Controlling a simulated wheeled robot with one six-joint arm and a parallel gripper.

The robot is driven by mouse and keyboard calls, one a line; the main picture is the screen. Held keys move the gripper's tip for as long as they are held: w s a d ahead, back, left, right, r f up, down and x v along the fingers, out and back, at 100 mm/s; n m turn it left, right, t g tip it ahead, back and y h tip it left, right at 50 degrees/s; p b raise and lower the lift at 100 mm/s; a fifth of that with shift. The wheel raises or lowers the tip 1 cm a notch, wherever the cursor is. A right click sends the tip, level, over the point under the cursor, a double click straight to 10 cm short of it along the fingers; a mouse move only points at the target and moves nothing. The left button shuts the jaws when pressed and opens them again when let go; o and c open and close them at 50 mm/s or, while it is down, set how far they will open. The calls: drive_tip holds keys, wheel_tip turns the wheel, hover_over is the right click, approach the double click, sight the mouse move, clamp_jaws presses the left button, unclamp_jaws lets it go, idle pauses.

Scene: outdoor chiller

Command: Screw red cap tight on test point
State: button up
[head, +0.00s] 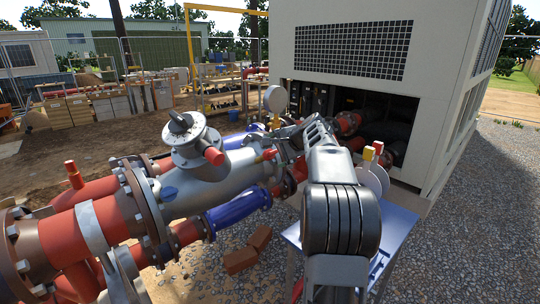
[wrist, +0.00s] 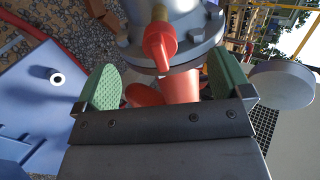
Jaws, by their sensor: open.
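In the wrist view my gripper (wrist: 163,84) is open, with its two green ribbed pads wide apart. A red cap-like fitting (wrist: 159,45) sticks out from a grey flanged body, ahead of the gap between the pads and apart from both. In the head view a small red fitting (head: 270,154) shows on the grey pipe beside my arm; I cannot tell if it is the same one. My arm hides the fingertips there. Whether the cap is seated on its test point thread cannot be told.
Red pipe (wrist: 181,87) lies behind the fitting. A blue-topped table (head: 396,232) stands at the right, also in the wrist view (wrist: 40,110). A grey strainer body (head: 200,180), bolted flanges and a blue pipe (head: 238,207) crowd the left. A round gauge (head: 276,99) stands behind my arm.

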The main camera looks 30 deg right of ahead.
drive_tip(key=p+v, duration=0.1)
drive_tip(key=v, duration=0.8)
drive_tip(key=shift+s, duration=0.15)
drive_tip(key=shift+r, duration=0.1)
drive_tip(key=v, duration=1.3)
drive_tip(key=shift+s+d+r, duration=0.2)
drive_tip(key=shift+s, duration=0.1)
